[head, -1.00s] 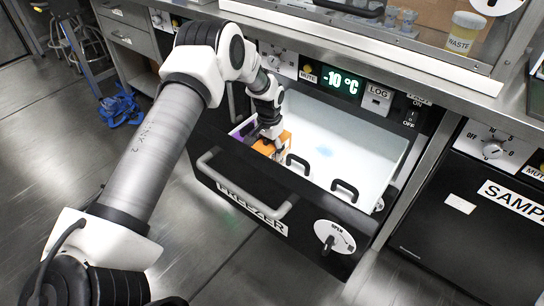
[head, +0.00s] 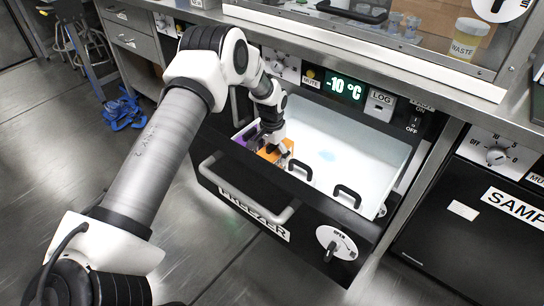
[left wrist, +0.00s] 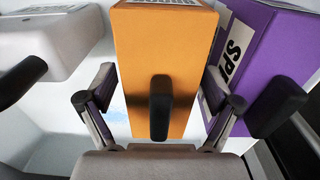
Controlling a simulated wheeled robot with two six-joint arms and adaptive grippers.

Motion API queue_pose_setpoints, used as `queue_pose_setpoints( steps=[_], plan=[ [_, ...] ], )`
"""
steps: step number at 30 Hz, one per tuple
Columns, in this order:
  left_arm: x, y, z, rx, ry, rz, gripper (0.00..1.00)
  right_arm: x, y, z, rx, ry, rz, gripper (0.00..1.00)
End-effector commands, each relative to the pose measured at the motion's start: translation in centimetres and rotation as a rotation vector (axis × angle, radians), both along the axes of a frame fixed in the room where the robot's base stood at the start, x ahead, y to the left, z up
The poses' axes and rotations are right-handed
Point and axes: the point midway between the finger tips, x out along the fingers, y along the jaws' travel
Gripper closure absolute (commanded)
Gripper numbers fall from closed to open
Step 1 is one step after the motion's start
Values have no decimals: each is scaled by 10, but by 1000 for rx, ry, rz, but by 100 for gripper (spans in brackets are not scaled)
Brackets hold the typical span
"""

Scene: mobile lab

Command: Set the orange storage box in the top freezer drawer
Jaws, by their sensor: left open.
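The orange storage box (head: 269,155) sits inside the open freezer drawer (head: 320,206), at its left end. In the left wrist view the orange box (left wrist: 188,45) has a black handle (left wrist: 160,108) facing me. My left gripper (head: 279,146) is at the box, inside the drawer. In the left wrist view its open fingers (left wrist: 160,92) stand on either side of the handle, with gaps between. The box's underside is hidden. My right gripper is not in view.
A purple box (left wrist: 262,65) stands close beside the orange box. A white box (left wrist: 60,45) with a black handle is on the other side. More black handles (head: 347,195) show in the drawer. The counter edge (head: 390,80) overhangs the drawer.

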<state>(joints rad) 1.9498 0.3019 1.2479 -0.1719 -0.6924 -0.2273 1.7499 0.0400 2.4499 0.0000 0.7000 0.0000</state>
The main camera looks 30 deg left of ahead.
Motion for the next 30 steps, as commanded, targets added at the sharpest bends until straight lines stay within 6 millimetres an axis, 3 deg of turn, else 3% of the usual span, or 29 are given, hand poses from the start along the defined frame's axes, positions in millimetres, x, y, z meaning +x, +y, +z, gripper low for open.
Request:
queue_pose_setpoints(
  steps=[3,10,15,24,30],
  plan=[
    [2,0,36,1,-6,0,10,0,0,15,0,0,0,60],
    [1,0,91,1,-4,0,10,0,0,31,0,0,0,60],
    [0,0,105,0,-1,0,10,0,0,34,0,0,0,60],
    [0,0,107,1,-2,0,10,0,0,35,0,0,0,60],
    [1,0,139,1,-2,0,10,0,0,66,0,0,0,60]
  ],
)
